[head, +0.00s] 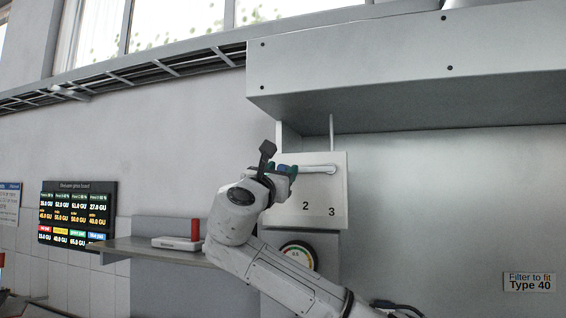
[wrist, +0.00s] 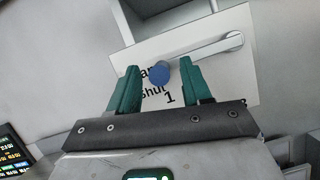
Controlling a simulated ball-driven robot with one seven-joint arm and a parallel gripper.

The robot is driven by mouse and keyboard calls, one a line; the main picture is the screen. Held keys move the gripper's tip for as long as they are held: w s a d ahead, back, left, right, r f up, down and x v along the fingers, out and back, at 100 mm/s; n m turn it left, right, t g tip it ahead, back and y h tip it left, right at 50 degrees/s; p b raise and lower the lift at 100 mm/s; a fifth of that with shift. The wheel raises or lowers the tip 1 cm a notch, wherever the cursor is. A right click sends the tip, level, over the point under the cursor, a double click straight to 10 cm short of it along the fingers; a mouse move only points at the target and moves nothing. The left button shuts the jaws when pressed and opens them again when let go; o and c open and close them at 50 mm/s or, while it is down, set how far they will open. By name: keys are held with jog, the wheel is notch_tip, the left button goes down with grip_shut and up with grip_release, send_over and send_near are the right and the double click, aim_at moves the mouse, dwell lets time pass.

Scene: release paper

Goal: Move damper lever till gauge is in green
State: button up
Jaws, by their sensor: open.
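The damper lever (head: 318,169) is a pale bar on a white plate (head: 333,195), lying almost level, with its pivot end at the right. Its blue knob (wrist: 161,73) is at the left end. In the wrist view the bar (wrist: 205,53) runs from the knob up to the right. My gripper (wrist: 159,66) is open, with one green finger on each side of the knob; I cannot tell whether either touches it. In the head view my gripper (head: 286,170) partly hides the knob. The round gauge (head: 299,253) is below the plate, partly behind my arm; its needle is too small to read.
A grey hood (head: 400,75) overhangs the plate. A shelf (head: 150,249) at the left carries a white box and a red cylinder (head: 195,229). A dark readings board (head: 77,213) hangs on the left wall. A sign (head: 529,282) reads "Filter to fit Type 40".

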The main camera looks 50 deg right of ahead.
jog(key=shift+x, duration=0.95)
grip_shut()
